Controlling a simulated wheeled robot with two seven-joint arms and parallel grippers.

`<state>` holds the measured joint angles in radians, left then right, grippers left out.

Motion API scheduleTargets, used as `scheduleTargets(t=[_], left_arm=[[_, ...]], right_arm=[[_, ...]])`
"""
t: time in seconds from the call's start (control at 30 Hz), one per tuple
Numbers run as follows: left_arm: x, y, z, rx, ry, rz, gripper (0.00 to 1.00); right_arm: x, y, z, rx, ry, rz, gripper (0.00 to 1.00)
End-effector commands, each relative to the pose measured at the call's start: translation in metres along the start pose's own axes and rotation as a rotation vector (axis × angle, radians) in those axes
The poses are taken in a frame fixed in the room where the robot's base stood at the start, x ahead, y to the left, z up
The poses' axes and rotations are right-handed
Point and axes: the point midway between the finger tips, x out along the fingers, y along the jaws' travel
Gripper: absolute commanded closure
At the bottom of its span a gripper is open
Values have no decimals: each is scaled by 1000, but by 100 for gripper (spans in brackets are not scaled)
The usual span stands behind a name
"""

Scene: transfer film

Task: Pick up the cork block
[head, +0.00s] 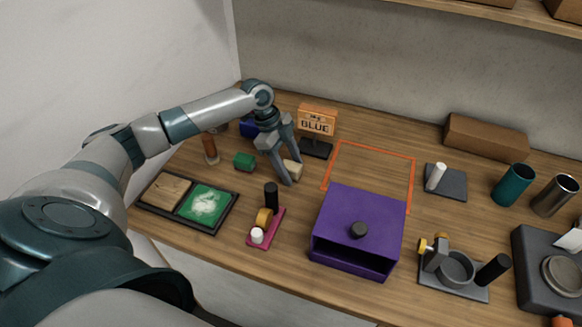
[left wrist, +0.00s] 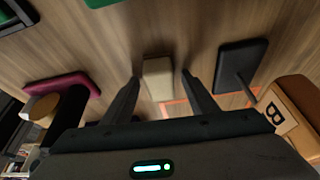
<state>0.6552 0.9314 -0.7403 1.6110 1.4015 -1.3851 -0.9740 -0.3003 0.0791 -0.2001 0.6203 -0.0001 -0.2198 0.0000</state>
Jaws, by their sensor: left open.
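The cork block (head: 292,170) is a small beige block on the wooden table, left of the orange outlined square. In the left wrist view the cork block (left wrist: 158,79) lies between the two dark fingers, with a gap on each side. My left gripper (head: 290,180) is open and points down at the block; its fingers partly hide the block in the head view. The left gripper also shows in the left wrist view (left wrist: 160,82). My right gripper is not in view.
A magenta holder (head: 265,229) and purple box (head: 361,220) stand in front. The orange outlined area (head: 375,168) is clear.

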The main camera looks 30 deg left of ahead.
Motion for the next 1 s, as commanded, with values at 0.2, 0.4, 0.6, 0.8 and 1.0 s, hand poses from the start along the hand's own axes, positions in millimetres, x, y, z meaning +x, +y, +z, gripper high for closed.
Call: scheduleTargets(t=[0.2, 0.4, 0.6, 0.8, 1.0], left_arm=[[1, 0, 0, 0, 0, -1, 47], [0, 0, 0, 0, 0, -1, 47], [0, 0, 0, 0, 0, -1, 85], [0, 0, 0, 0, 0, -2, 92], [-2, -1, -1, 0, 0, -3, 92]], right_arm=[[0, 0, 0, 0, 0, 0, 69], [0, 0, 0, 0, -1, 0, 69], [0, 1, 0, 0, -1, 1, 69], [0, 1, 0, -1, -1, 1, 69], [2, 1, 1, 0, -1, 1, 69]])
